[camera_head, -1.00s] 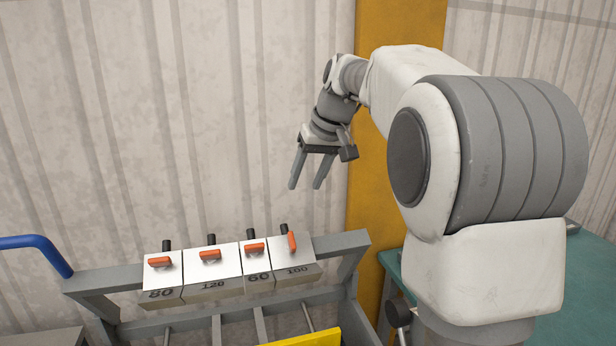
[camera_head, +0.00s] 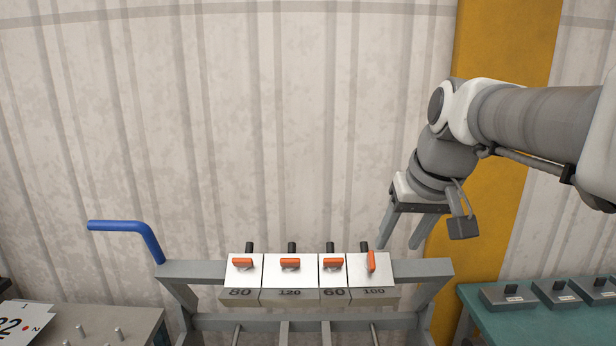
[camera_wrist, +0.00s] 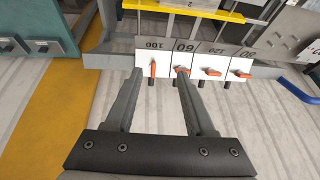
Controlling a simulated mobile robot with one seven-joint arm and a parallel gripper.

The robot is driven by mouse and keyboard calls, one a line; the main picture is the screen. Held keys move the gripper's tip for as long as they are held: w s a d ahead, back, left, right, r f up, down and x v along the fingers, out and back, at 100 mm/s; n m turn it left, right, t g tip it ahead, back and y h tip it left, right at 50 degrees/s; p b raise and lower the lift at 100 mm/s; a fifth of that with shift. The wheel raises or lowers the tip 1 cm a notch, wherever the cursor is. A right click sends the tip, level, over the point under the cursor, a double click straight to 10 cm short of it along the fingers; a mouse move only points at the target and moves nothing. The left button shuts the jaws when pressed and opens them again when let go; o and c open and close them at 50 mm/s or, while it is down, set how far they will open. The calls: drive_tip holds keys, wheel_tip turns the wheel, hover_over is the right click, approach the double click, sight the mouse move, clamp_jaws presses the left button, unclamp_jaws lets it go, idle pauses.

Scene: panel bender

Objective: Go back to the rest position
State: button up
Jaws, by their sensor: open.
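My gripper (camera_head: 401,236) is open and empty in the head view. It hangs in the air with its fingers pointing down, near the right end of the panel bender (camera_head: 285,322). In the wrist view the two spread fingers of my gripper (camera_wrist: 156,90) point toward the row of blocks. The blocks are marked 80 (camera_head: 240,293), 120 (camera_head: 290,296), 60 (camera_head: 333,294) and 100 (camera_head: 375,294). Each has an orange lever. The levers on 80, 120 and 60 lie crosswise, and the lever on 100 (camera_head: 371,261) stands turned lengthwise.
A blue handle (camera_head: 125,225) sticks out at the left of the bender. A grey table (camera_head: 85,325) stands at the left. A teal table (camera_head: 520,325) with several small grey blocks is at the right. A yellow post (camera_head: 500,60) and a corrugated wall (camera_head: 280,120) stand behind.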

drive_tip(key=s+f, duration=0.4)
drive_tip(key=s, duration=0.4)
drive_tip(key=s+f+t+h, duration=0.1)
drive_tip(key=s+f, duration=0.4)
drive_tip(key=s, duration=0.3)
drive_tip(key=shift+s+a, duration=0.15)
drive_tip(key=shift+a, duration=0.3)
idle(0.5)
